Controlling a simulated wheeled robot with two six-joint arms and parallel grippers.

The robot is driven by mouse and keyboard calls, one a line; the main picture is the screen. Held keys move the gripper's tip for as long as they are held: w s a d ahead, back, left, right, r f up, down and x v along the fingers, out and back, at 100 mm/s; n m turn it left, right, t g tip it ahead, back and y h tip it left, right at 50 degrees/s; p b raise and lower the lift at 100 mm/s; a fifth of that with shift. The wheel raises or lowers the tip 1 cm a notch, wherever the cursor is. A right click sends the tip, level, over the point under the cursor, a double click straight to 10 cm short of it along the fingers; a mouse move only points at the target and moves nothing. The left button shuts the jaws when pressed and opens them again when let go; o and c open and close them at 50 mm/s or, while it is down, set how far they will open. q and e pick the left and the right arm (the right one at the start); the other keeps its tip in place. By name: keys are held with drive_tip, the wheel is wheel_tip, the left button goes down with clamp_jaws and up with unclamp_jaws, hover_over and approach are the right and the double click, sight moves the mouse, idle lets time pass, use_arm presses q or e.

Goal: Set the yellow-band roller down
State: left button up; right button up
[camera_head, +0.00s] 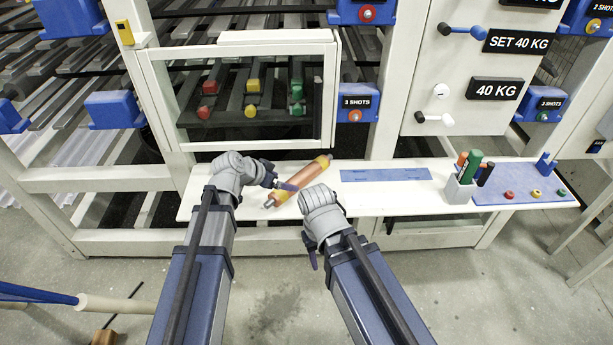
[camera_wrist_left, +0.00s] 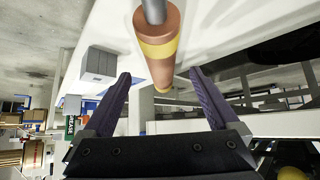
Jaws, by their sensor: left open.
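The yellow-band roller (camera_head: 300,181) is a copper-orange cylinder with yellow bands and grey shaft ends. It lies slantwise on the white shelf (camera_head: 235,187). In the left wrist view the roller (camera_wrist_left: 157,48) is ahead of the fingertips, roughly in line with the gap between them. My left gripper (camera_head: 281,178) is beside the roller's left side in the head view. Its two dark fingers are apart and empty in the left wrist view (camera_wrist_left: 160,73). My right gripper (camera_head: 311,252) is low at the shelf's front, mostly hidden by its own wrist.
A blue strip (camera_head: 385,175) lies on the shelf right of the roller. A white-framed window (camera_head: 240,90) with coloured knobs stands behind the shelf.

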sight(295, 178)
use_arm(q)
drive_tip(key=shift+w+d+r, duration=0.1)
drive_tip(key=shift+w+d, duration=0.3)
drive_tip(key=shift+w, duration=0.35)
drive_tip(key=shift+f+b, duration=0.2)
drive_tip(key=shift+b, duration=0.1)
drive_tip(key=b+x, duration=0.1)
drive_tip(key=x, duration=0.1)
drive_tip(key=b+x, duration=0.2)
drive_tip(key=x, duration=0.1)
drive_tip(key=b+x, duration=0.2)
drive_tip(key=shift+w+d+r, duration=0.15)
drive_tip(key=shift+w+d, duration=0.1)
drive_tip(key=shift+d, duration=0.15)
drive_tip(key=shift+r, duration=0.1)
use_arm(e)
drive_tip(key=f, duration=0.5)
drive_tip(key=shift+w+d+f, duration=0.15)
drive_tip(key=shift+w+d, duration=0.15)
use_arm(q)
clamp_jaws()
